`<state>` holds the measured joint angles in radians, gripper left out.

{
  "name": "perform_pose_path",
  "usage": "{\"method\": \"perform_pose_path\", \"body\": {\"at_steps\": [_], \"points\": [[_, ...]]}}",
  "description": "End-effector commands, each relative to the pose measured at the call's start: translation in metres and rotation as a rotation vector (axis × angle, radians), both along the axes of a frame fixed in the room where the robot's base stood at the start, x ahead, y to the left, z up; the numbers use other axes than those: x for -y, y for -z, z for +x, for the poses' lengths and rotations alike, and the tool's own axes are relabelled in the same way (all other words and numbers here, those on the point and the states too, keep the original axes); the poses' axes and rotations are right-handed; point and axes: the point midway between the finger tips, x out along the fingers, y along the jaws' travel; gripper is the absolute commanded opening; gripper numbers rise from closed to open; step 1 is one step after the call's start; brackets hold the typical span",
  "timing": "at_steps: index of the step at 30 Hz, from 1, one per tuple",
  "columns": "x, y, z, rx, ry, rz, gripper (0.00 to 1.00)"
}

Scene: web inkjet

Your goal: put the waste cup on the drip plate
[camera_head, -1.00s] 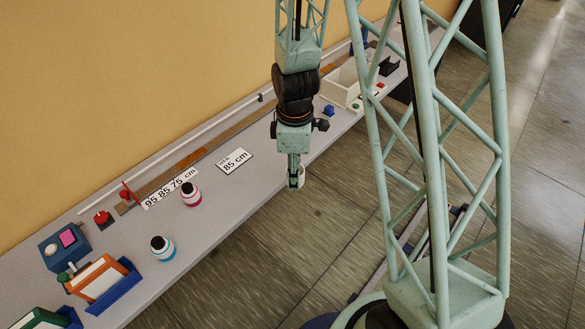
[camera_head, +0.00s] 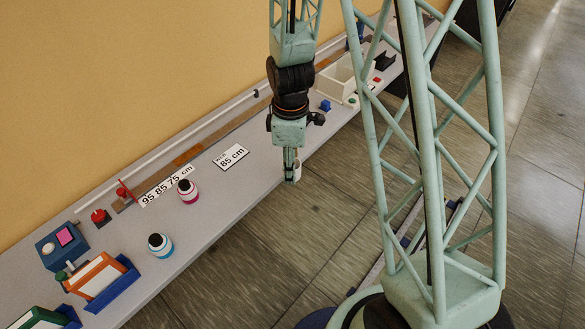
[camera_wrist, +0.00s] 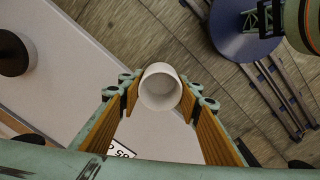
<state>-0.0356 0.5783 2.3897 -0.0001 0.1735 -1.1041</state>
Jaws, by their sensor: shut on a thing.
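The waste cup (camera_wrist: 160,90) is a small white cup, seen from above in the wrist view. My gripper (camera_wrist: 160,96) is shut on it, with a finger on either side. In the head view my gripper (camera_head: 291,175) hangs at the table's front edge, with a little of the cup (camera_head: 298,171) showing. The cup looks upright and clear of the tabletop. I cannot pick out the drip plate with certainty in either view.
The grey table (camera_head: 225,205) runs along the yellow wall.

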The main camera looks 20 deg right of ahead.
Motion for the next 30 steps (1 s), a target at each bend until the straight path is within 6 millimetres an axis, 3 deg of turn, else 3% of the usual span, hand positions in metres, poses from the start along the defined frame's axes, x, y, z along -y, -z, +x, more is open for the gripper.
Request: {"method": "perform_pose_path", "body": {"at_steps": [14,30], "points": [[0.005,-0.014,0.066,0.001,0.395,0.001,0.21],[0.015,-0.046,0.150,0.002,0.939,0.002,0.21]]}}
